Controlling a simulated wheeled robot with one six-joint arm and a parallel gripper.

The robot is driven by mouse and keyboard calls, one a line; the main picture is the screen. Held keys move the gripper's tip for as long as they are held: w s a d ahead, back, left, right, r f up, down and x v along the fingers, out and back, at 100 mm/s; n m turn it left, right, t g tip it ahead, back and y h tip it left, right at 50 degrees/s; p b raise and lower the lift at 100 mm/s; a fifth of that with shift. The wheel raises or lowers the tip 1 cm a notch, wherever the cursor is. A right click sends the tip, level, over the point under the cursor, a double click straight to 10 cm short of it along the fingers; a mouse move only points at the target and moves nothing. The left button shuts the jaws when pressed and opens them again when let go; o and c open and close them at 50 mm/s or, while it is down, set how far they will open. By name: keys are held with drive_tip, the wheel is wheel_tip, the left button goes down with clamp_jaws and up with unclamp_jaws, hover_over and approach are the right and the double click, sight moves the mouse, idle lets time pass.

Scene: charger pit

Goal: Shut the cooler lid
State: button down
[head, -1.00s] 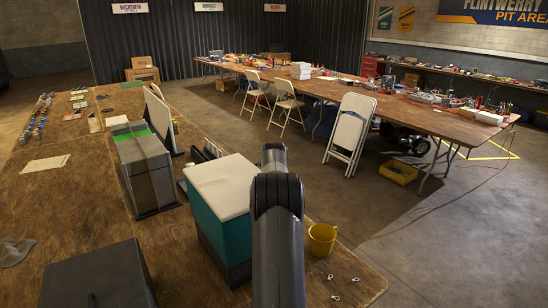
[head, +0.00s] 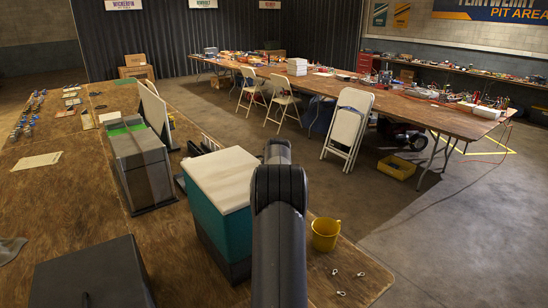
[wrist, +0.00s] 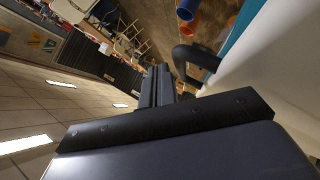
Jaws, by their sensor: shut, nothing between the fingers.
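The teal cooler (head: 207,217) stands on the wooden table, left of my arm in the head view. Its white lid (head: 218,177) looks flat on top there; I cannot tell whether a small gap remains at the hidden side. A large white surface with a teal edge (wrist: 238,28) fills the right of the wrist view, and a black handle (wrist: 182,62) is in front of it. My gripper (wrist: 158,84) is shut and empty near that handle; I cannot tell whether they touch. In the head view my own arm hides the gripper.
A grey box with a green top (head: 138,160) stands beyond the cooler. A dark box (head: 90,275) is at the near left. A yellow cup (head: 325,234) and small metal pieces (head: 340,292) lie right of my arm. Folding chairs (head: 348,128) stand beyond.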

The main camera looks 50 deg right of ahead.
drive_tip(key=shift+s+f, duration=0.1)
drive_tip(key=shift+f, duration=0.2)
drive_tip(key=b+v, duration=0.2)
drive_tip(key=v, duration=0.3)
drive_tip(key=b+v, duration=0.1)
drive_tip(key=v, duration=0.5)
drive_tip(key=shift+d+r+b, duration=0.1)
drive_tip(key=shift+r+b, duration=0.15)
drive_tip(key=shift+b, duration=0.15)
drive_tip(key=shift+w, duration=0.2)
drive_tip(key=p+x, duration=0.3)
drive_tip(key=x, duration=0.6)
drive_tip(key=shift+d+f, duration=0.15)
drive_tip(key=shift+f, duration=0.05)
drive_tip(key=shift+w+d+f+p, duration=0.35)
drive_tip(key=shift+w+f+p, duration=0.05)
drive_tip(key=shift+f, duration=0.1)
